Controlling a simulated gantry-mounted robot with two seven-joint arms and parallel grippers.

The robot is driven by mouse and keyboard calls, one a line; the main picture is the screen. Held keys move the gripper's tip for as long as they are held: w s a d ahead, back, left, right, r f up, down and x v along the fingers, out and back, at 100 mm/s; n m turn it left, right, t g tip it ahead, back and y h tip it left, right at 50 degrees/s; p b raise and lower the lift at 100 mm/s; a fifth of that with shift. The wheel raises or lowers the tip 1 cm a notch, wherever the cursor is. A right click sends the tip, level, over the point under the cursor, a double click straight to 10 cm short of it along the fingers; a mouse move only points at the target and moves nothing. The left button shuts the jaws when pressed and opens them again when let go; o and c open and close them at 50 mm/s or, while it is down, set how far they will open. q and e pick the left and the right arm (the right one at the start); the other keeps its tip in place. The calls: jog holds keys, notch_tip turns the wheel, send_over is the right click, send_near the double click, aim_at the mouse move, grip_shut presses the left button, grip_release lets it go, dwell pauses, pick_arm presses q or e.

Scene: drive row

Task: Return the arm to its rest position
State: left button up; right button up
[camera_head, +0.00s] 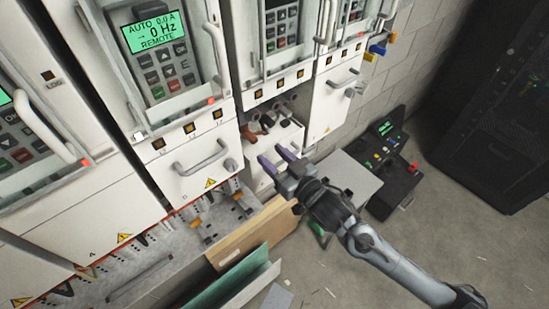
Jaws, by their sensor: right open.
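My right arm (401,270) reaches in from the lower right. My right gripper (275,158) has two purple-tipped fingers spread apart with nothing visible between them. Its fingertips are in front of the white cabinet row, just below an open compartment (289,133) that holds dark and brown parts. I cannot tell whether the fingertips touch the cabinet front. My left gripper is not in view.
A drive cabinet with a lit green display (153,32) and a grey handle (201,158) stands to the left. A brown box (246,238) and green panel (226,281) lie below the gripper. A black case (396,180) sits right. Floor (450,235) is open there.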

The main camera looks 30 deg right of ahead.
dwell(0.4)
jog(key=s+f+g+h+p, duration=0.1)
jog(key=s+f+g+p, duration=0.2)
jog(key=s, duration=0.6)
jog(key=s+d+f+g+h+p, duration=0.1)
jog(key=s+f+g+p, duration=0.2)
jog(key=s+g, duration=0.3)
jog(key=s+f+g+h+p, duration=0.1)
jog(key=s+f+g+p, duration=0.2)
jog(key=s, duration=0.9)
notch_tip(320, 180, down, 3)
jog(key=shift+s+d+r+m+g+h, duration=0.15)
jog(key=shift+s+d+m+g+h, duration=0.2)
jog(key=shift+g, duration=0.65)
jog(key=shift+a, duration=0.1)
